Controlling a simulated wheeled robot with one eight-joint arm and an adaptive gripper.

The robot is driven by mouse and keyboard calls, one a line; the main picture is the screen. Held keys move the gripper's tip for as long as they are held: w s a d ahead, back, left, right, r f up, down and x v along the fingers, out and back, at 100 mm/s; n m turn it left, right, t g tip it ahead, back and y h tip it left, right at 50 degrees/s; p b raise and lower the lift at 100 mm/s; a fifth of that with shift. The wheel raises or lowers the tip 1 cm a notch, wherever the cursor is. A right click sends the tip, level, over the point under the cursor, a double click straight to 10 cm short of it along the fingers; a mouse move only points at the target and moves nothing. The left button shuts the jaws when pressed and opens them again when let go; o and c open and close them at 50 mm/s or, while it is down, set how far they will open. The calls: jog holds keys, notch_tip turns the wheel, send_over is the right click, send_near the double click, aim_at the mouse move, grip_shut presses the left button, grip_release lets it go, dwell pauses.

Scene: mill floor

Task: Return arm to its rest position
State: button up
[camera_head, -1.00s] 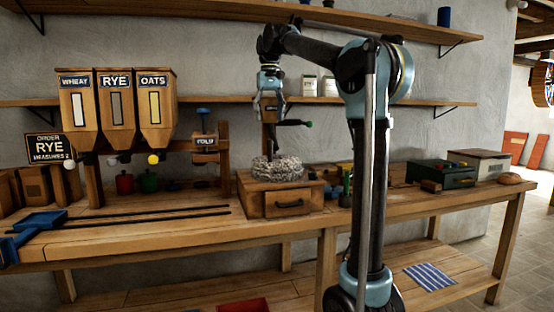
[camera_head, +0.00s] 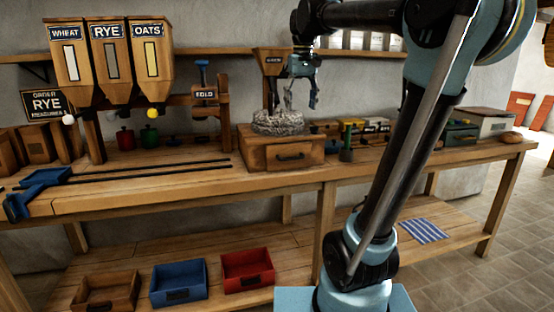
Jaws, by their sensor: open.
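My arm rises from its base at the lower right of the head view, leans to the right, and folds back left across the top. My gripper (camera_head: 301,106) hangs at the end of it with fingers pointing down, spread apart and empty. It is in front of the wall, above and to the right of the grey millstone (camera_head: 278,122). The millstone sits on a wooden box with a drawer (camera_head: 283,150) on the bench. Nothing is held.
The long bench (camera_head: 120,195) runs across the view. Grain hoppers (camera_head: 105,65) stand at its left, with a blue scoop-like tool (camera_head: 38,183) in front. Small jars and boxes (camera_head: 372,128) stand behind my arm. Brown, blue (camera_head: 178,283) and red (camera_head: 247,271) trays lie on the lower shelf.

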jog(key=s+d+f, duration=0.3)
jog(key=s+f, duration=0.4)
jog(key=f, duration=0.4)
jog(key=s+d+f+m+t, duration=0.1)
jog(key=s+d+f, duration=0.3)
jog(key=s+f, duration=0.4)
jog(key=s+d+f+m, duration=0.1)
jog(key=s+d+f, duration=0.3)
jog(key=f, duration=1.1)
jog(key=s, duration=0.3)
jog(key=shift+s+f, duration=0.35)
jog(key=shift+w, duration=0.1)
jog(key=shift+w+f, duration=0.2)
jog(key=shift+w, duration=0.15)
